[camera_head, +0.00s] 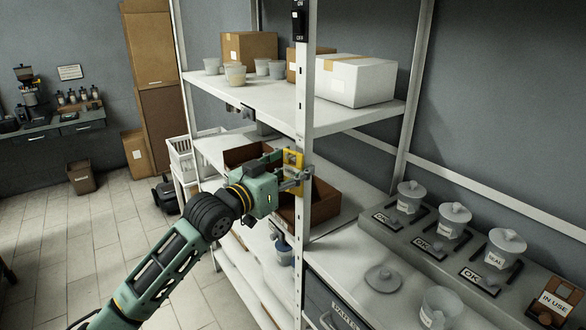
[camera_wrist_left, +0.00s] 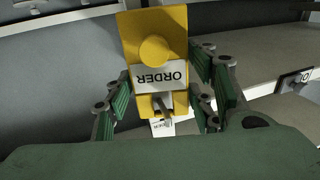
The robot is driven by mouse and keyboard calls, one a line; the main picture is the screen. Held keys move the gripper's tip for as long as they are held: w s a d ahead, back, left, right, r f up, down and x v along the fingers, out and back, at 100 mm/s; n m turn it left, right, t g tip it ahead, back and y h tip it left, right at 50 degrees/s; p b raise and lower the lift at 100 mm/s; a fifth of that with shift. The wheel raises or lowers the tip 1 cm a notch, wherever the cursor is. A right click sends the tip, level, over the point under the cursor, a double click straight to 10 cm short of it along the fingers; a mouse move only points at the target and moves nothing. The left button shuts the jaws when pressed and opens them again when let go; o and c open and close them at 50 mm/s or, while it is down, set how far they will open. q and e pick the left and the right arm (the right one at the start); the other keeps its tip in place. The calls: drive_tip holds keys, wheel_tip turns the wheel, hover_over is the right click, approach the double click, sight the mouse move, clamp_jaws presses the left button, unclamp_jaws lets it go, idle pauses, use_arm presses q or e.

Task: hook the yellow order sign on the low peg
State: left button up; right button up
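The yellow order sign (camera_head: 291,160) is upright against the front post of the white shelf, partly hidden by my left gripper in the head view. In the left wrist view, the sign (camera_wrist_left: 153,20) shows a round yellow knob and a white ORDER label, upside down. A small metal peg (camera_wrist_left: 164,104) shows at the sign's edge beyond the label; I cannot tell whether it is the low peg. My left gripper (camera_head: 293,178) is at the sign. Its fingers (camera_wrist_left: 163,85) stand apart on both sides of the knob, with gaps to it. My right gripper is not in view.
The shelf post (camera_head: 303,105) stands right at my left gripper. Brown open bins (camera_head: 325,203) sit on the shelf behind. A white box (camera_head: 356,80) and cups are on the shelf above. A counter with lidded pots (camera_head: 410,197) is at the right.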

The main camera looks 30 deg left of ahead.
use_arm(q)
drive_tip(key=shift+o, duration=1.4)
